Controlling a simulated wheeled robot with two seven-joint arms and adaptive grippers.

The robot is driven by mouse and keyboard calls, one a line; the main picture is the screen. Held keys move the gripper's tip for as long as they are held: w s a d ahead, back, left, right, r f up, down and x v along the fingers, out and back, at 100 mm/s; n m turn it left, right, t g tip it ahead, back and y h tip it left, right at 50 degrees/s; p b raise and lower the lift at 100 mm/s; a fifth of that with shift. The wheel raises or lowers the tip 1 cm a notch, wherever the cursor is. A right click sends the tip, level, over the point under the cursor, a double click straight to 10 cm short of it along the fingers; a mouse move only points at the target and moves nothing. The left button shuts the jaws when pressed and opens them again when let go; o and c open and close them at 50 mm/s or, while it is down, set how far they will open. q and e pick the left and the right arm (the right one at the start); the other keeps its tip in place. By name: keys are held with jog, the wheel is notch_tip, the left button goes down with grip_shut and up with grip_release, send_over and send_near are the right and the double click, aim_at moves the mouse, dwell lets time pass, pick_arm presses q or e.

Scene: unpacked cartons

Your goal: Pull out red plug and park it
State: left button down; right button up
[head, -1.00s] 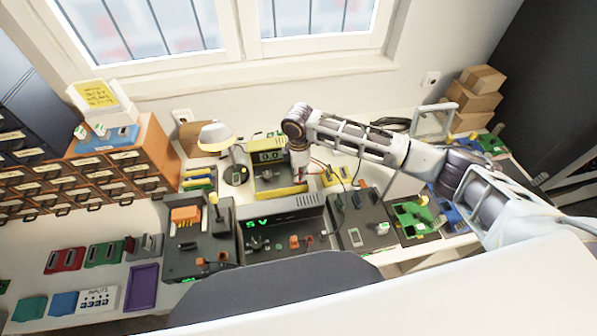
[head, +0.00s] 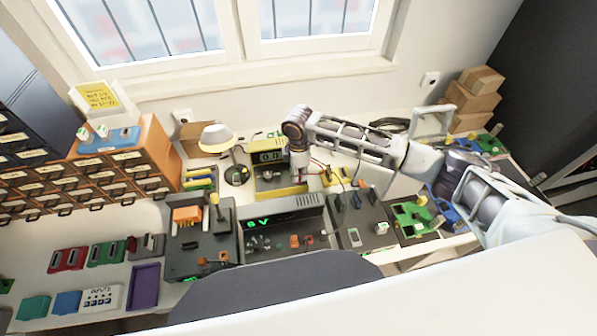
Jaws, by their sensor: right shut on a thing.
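My right gripper (head: 299,173) points down at the right side of the yellow bench meter (head: 266,183). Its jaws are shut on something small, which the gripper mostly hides. A red lead (head: 322,168) curves away just right of the fingers, so the held thing appears to be the red plug. I cannot tell whether the plug still sits in a socket. My left gripper is out of view.
A black unit with a green display (head: 283,222) stands in front of the meter. A lamp (head: 216,138) stands left of it, and a black box with an orange block (head: 187,216) further left. Boards and a black box (head: 359,220) crowd the right. A purple tray (head: 144,287) lies front left.

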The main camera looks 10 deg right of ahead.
jog(key=shift+f, duration=0.3)
dwell(0.7)
jog(key=o, duration=0.9)
jog(key=shift+c, duration=0.2)
jog(key=shift+r, duration=0.15)
notch_tip(320, 180, up, 12)
dwell(0.3)
